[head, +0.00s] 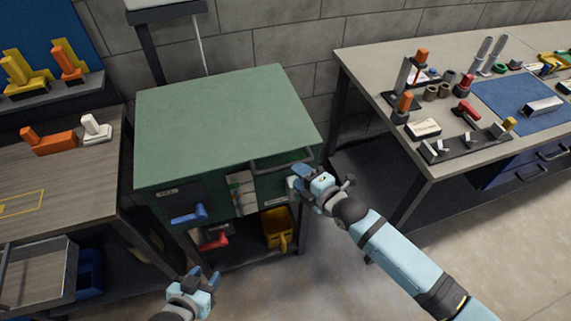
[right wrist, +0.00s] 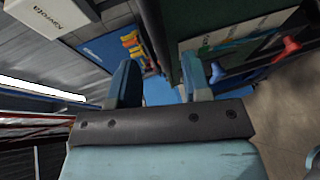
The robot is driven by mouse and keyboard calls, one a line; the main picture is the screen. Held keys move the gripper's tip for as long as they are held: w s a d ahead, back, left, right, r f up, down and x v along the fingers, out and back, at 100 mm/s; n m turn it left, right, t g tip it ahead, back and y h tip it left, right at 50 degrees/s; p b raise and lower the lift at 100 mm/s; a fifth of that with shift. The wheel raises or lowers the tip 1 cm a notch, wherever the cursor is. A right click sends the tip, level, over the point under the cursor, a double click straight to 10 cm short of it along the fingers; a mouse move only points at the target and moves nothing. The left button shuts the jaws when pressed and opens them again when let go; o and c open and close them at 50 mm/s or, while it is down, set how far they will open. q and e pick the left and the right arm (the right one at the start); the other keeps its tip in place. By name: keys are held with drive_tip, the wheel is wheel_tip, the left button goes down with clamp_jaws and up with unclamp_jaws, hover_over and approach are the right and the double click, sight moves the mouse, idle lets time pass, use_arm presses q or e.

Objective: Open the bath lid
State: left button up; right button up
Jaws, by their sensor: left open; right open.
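A green cabinet with a flat, level green top (head: 225,115), which appears to be the bath with its lid, stands in the middle of the head view. A dark green bar-like edge (head: 283,160) runs along its front right, above a recess. My right gripper (head: 298,180) is open at the cabinet's front right corner, close to this edge; I cannot tell whether they touch. In the right wrist view its two fingers (right wrist: 157,85) are apart, with nothing clearly between them. My left gripper (head: 205,279) is open and empty, low in front of the cabinet.
A workbench with tools (head: 400,70) stands right, a wooden table (head: 60,170) left. Floor is clear at lower right.

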sight(286, 164)
drive_tip(key=x, duration=0.6)
drive_tip(key=shift+c, duration=0.3)
clamp_jaws()
